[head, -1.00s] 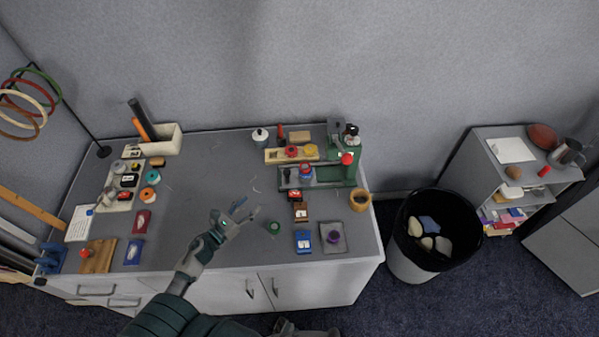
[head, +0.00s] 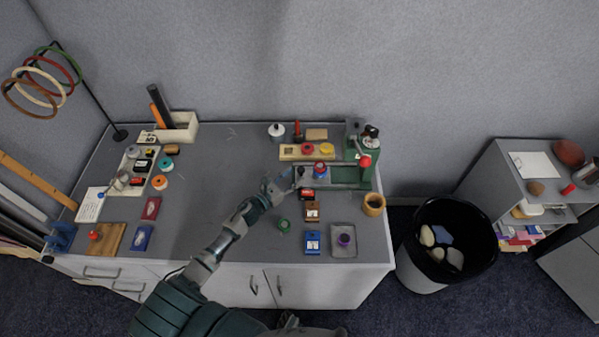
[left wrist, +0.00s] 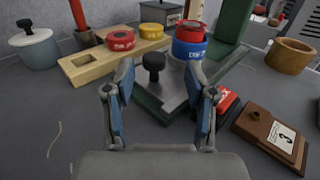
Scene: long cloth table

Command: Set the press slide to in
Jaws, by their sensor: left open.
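The green press (head: 359,150), with its red lever knob (head: 365,161), stands at the table's back right. Its base reaches left as a green bed, and in the left wrist view a flat grey slide (left wrist: 172,92) with an upright black knob (left wrist: 154,62) lies on the bed. A red and blue round item (left wrist: 189,42) sits on the slide behind the knob. My left gripper (head: 284,181) is at the left end of the bed. In the left wrist view its open fingers (left wrist: 157,84) stand either side of the black knob, which appears farther off. Contact is not visible.
A wooden block with red and yellow round pieces (head: 307,151) lies behind the bed. A red item (head: 307,194), a brown box (head: 312,211) and a wooden cup (head: 374,204) stand nearby.

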